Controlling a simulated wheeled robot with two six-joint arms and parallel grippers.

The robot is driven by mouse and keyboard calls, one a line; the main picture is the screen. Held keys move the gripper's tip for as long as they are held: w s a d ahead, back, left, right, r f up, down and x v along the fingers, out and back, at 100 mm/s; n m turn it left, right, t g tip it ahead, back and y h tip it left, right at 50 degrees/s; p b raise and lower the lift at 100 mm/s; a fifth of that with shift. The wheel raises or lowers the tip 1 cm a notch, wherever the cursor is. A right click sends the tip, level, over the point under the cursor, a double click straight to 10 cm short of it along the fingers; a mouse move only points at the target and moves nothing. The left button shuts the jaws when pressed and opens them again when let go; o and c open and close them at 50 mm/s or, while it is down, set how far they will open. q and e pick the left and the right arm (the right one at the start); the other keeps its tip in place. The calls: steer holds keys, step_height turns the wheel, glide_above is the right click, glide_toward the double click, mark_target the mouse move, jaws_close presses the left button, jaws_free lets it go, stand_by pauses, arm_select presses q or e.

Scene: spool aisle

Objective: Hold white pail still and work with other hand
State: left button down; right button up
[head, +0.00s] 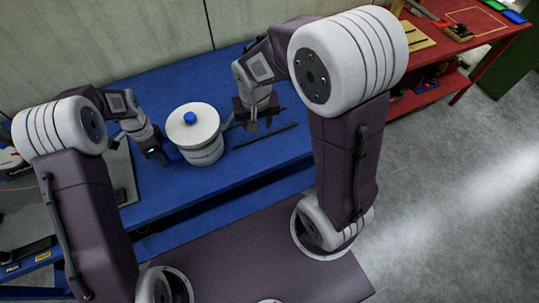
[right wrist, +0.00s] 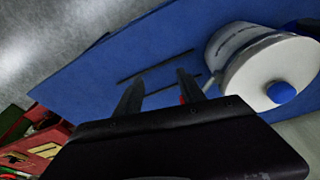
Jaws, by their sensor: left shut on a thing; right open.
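The white pail (head: 203,152) stands upright on the blue bench, with a pale lid (head: 206,130) on top. A blue knob (head: 189,118) sits on the lid, and it also shows in the right wrist view (right wrist: 281,92). My left gripper (head: 172,155) is at the pail's left side, shut on it; the exact contact is hard to see. My right gripper (head: 257,124) is open and empty, to the right of the pail and apart from it. Its two dark fingers (right wrist: 158,92) show in the right wrist view, with the pail to their right.
The blue bench (head: 165,205) has thin dark bars (head: 266,135) lying right of the pail. A red table (head: 490,35) with small items stands at the far right. A grey panel (head: 118,170) lies at the left. Grey floor is open at the right.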

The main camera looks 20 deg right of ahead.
steer(key=s+f+n+g+y, duration=0.1)
steer(key=s+f+n, duration=0.1)
steer(key=s, duration=0.8)
steer(key=shift+s+d+f, duration=0.25)
steer(key=shift+d+f, duration=0.05)
steer(key=shift+f, duration=0.35)
steer(key=c, duration=0.3)
steer(key=w+n, duration=0.1)
steer(key=w, duration=0.1)
steer(key=w+d+r+n, duration=0.1)
steer(key=w+r, duration=0.1)
steer(key=w, duration=0.1)
steer(key=shift+w+d+r+n+y, duration=0.15)
steer(key=shift+w+d+n+y, duration=0.15)
steer(key=shift+w+n, duration=0.1)
jaws_close()
steer(key=w+d+r+n+t+y, duration=0.1)
steer(key=w+d+r+n, duration=0.2)
steer(key=w+n, duration=0.15)
steer(key=w+d+r+n+t+y, duration=0.1)
steer(key=w+d+r+n, duration=0.15)
steer(key=w, duration=0.35)
steer(key=w+a+f, duration=0.5)
steer(key=f, duration=0.3)
steer(key=shift+w+a+f, duration=0.25)
steer(key=shift+w+a, duration=0.05)
steer(key=shift+a, duration=0.05)
